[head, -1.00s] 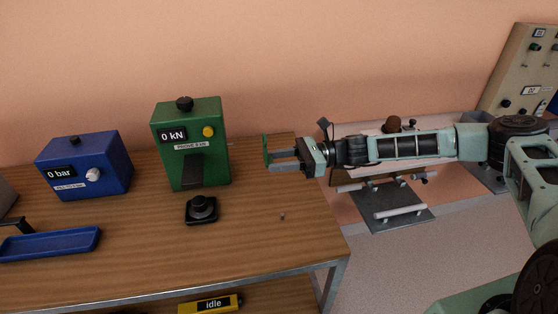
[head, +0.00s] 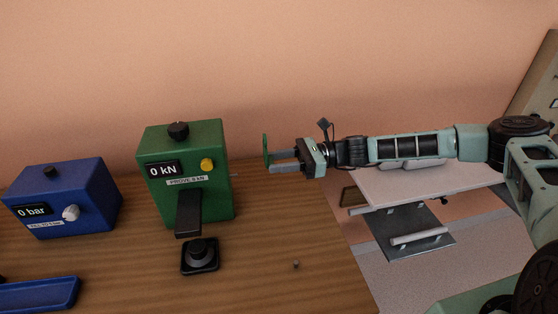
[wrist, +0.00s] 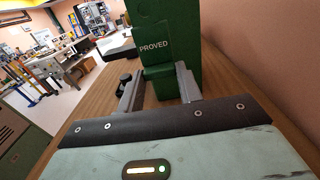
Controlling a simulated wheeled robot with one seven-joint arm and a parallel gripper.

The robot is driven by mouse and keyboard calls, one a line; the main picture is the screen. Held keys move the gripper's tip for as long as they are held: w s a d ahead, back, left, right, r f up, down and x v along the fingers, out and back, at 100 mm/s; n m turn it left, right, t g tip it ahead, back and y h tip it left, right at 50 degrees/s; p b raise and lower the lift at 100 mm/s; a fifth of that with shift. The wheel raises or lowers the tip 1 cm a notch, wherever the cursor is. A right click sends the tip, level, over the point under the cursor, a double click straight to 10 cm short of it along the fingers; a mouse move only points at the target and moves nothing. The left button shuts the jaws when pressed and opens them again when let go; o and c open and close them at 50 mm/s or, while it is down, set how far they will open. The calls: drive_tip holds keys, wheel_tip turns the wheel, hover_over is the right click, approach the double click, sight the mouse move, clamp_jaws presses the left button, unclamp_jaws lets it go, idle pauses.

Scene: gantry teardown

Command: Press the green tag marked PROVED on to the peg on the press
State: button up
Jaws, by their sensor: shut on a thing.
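My gripper (head: 283,161) is shut on the thin green tag (head: 266,149), which stands upright at the fingertips, above the bench. In the wrist view the tag (wrist: 153,46) faces me with the white word PROVED, and the two fingers show below it. The green press (head: 160,208) stands on the bench to the left of the tag, with a clear gap between them in the head view. Its display reads 0 kN. In the wrist view the press is the green body behind the tag.
The wooden bench (head: 265,240) is mostly clear right of the press. A blue box (head: 70,198) reading 0 bar and a blue tray (head: 40,294) are left.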

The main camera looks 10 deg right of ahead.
drive_tip(key=shift+f+b, duration=4.45)
drive_tip(key=shift+f, duration=0.15)
drive_tip(key=shift+d+r+p, duration=0.1)
drive_tip(key=shift+p, duration=0.3)
drive_tip(key=shift+a, duration=2.8)
drive_tip(key=shift+a+p, duration=0.35)
drive_tip(key=shift+a, duration=0.65)
drive_tip(key=shift+a, duration=0.35)
drive_tip(key=o, duration=1.1)
drive_tip(key=shift+o, duration=0.2)
